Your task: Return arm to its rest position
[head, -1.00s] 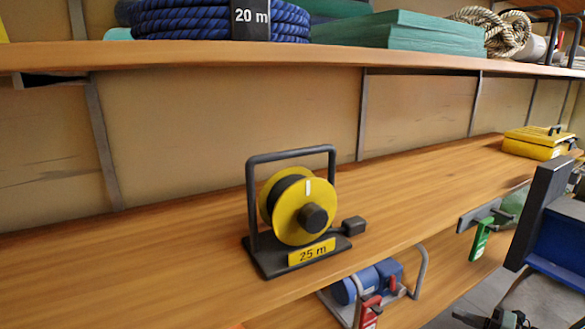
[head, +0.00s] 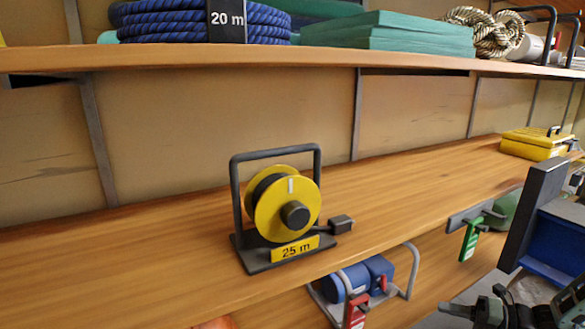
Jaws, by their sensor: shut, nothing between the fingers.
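My gripper (head: 446,307) shows as a dark shape low at the right edge of the head view, partly cut off by the bottom of the picture. It is shut and empty. It is in front of and below the wooden shelf, apart from the things on it. Part of my arm shows at the bottom right corner.
A yellow cable reel (head: 284,208) marked 25 m stands on the middle shelf (head: 130,265). A blue pump-like unit (head: 345,284) with a red tag sits below. A green tag (head: 469,241) hangs at right. A yellow case (head: 535,143) lies far right. Blue rope (head: 170,22) lies above.

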